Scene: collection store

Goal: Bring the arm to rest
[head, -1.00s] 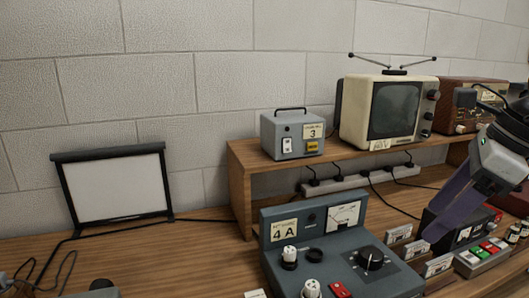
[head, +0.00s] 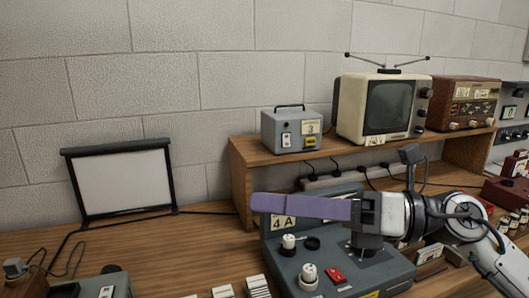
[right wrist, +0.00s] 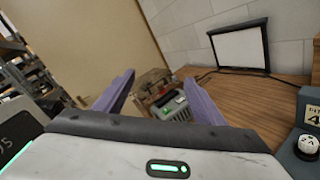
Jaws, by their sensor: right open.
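My right gripper (head: 300,207) reaches in from the right in the head view, with its purple fingers pointing left above the grey console marked 4 A (head: 375,272). In the right wrist view its two purple fingers (right wrist: 160,98) stand apart with nothing between them, so it is open and empty. The fingers and wrist hide the upper part of the console, including its meter. My left gripper is not in view.
A wooden shelf (head: 240,190) carries a grey box marked 3 (head: 290,130), a cream television (head: 385,105) and a brown radio (head: 465,103). A small white screen (head: 122,183) stands at the left. The tabletop before the screen is largely clear.

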